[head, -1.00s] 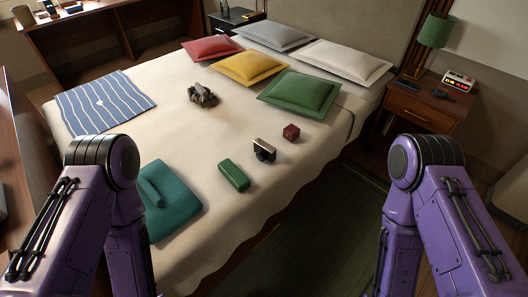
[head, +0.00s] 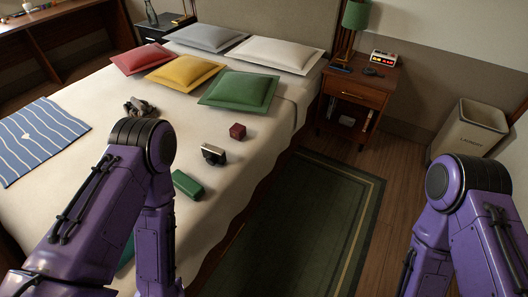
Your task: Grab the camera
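The camera (head: 213,154), small with a silver and dark body, sits on the cream bed near its right edge. A dark red cube (head: 237,131) lies just beyond it, and a green box (head: 187,184) lies nearer to me; neither touches it. My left arm rises at the left of the camera, its upper links over the bed. My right arm is at the far right, over the floor. Neither gripper shows; both are below or outside the picture.
The bed (head: 100,103) holds red, yellow, green, grey and white pillows, a striped cloth (head: 38,138) and a grey-brown object (head: 138,107). A nightstand (head: 357,90) and laundry bin (head: 468,130) stand at the right. The green rug (head: 300,215) beside the bed is clear.

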